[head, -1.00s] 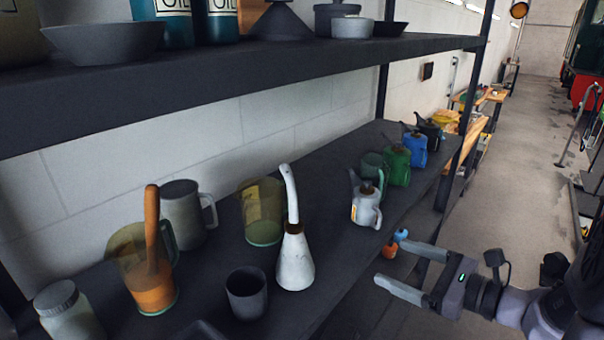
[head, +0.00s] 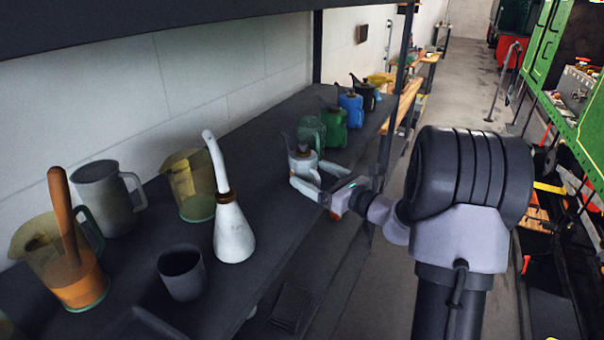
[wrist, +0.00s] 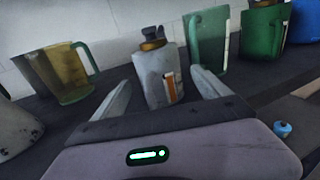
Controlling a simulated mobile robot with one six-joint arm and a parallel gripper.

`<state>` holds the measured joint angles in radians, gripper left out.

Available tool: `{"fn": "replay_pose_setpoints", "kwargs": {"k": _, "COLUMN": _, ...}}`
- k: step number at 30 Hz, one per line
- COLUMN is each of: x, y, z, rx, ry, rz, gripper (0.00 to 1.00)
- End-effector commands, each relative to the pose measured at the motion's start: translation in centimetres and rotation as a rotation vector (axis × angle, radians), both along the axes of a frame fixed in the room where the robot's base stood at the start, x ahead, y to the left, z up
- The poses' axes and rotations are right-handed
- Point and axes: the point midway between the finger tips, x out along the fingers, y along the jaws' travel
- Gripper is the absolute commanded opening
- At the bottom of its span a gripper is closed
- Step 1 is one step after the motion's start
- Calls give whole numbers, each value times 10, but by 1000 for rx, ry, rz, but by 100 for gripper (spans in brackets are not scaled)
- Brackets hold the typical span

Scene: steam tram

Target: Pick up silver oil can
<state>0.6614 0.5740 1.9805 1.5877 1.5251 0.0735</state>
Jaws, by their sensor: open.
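The silver oil can (head: 302,161) stands upright on the dark shelf, with a brown cap and an orange-and-white label. In the wrist view the silver oil can (wrist: 158,76) sits ahead of the palm, between the two finger lines. My gripper (head: 312,186) is open, with its fingers on either side of the can's lower part. In the wrist view my gripper (wrist: 158,88) holds nothing. I cannot tell whether either finger touches the can. The can's lower front is partly hidden by the gripper.
A white long-spouted can (head: 233,232), dark cup (head: 181,272) and yellowish jug (head: 190,185) stand nearer. A shelf post (head: 397,90) rises right of the cans.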

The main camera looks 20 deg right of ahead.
Motion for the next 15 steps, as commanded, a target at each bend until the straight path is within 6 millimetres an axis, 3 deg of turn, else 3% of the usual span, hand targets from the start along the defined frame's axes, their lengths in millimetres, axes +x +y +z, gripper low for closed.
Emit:
{"fn": "replay_pose_setpoints", "kwargs": {"k": 8, "x": 8, "y": 3, "z": 1, "rx": -1, "ry": 0, "rz": 0, "gripper": 86}}
{"fn": "replay_pose_setpoints", "kwargs": {"k": 15, "x": 8, "y": 3, "z": 1, "rx": -1, "ry": 0, "rz": 0, "gripper": 41}}
